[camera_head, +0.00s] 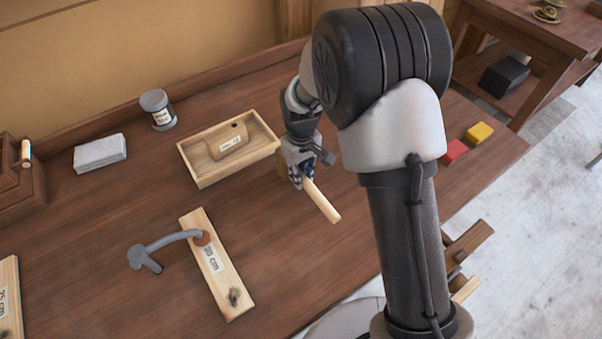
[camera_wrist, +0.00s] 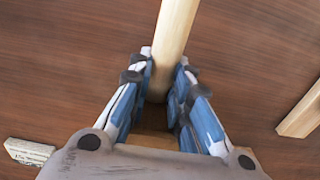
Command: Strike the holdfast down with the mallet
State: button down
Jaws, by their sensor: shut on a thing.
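The holdfast (camera_head: 178,238) is a grey metal hook. Its curved arm reaches over the labelled pale plank (camera_head: 217,280), and its other end stands left of the plank over the bench. My gripper (camera_head: 297,178) is shut on the mallet's pale wooden handle (camera_head: 322,203), right of the holdfast and well apart from it. In the wrist view the handle (camera_wrist: 172,45) runs up from between the fingers (camera_wrist: 157,95). A wooden part between the fingers low in that view may be the mallet head; it is mostly hidden.
An open wooden tray (camera_head: 203,182) with a labelled block lies behind. A grey jar (camera_head: 157,108) and a grey slab (camera_head: 100,153) stand at the back left. Red (camera_head: 453,151) and yellow (camera_head: 479,133) blocks lie right of my arm. Bare bench (camera_head: 290,260) lies between plank and handle.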

jog(key=shift+r, duration=0.35)
notch_tip(320, 180, up, 8)
jog(key=p, duration=0.6)
jog(key=c, duration=2.1)
grip_release()
grip_shut()
